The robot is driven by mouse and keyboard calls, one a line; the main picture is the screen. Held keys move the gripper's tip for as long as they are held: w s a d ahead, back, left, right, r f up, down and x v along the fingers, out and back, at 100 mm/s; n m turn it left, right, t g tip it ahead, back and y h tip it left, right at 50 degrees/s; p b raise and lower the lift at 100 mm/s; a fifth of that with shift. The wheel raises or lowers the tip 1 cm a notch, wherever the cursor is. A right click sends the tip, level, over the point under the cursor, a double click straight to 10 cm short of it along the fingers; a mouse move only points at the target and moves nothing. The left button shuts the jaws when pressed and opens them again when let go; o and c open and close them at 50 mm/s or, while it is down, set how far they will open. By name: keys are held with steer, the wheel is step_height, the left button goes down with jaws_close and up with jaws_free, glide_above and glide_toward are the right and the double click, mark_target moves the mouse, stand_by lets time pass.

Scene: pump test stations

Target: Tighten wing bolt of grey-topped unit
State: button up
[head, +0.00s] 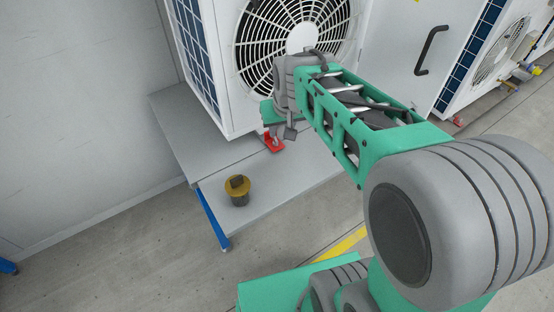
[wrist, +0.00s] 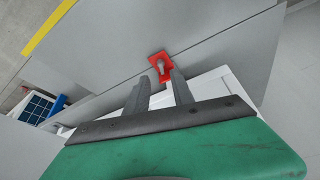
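A red bracket (head: 274,143) sits at the lower front corner of the white fan unit (head: 222,70), on the grey bench. In the wrist view the red bracket (wrist: 154,72) carries a small grey bolt (wrist: 161,66), which looks like the wing bolt. My gripper (head: 282,132) is beside the bracket and hides part of it in the head view.
A dark cylinder with a yellow-brown top (head: 237,190) stands on the grey bench (head: 290,182) near its front left corner. A white cabinet with a black handle (head: 430,48) and another fan unit (head: 500,50) stand to the right. Bare wall is at left.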

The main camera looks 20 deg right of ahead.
mark_target(276, 140)
steer(key=b+x, duration=0.1)
steer(key=x, duration=0.8)
steer(key=shift+w+r+b, duration=0.1)
steer(key=shift+w+b, duration=0.05)
steer(key=shift+b, duration=0.15)
jaws_close()
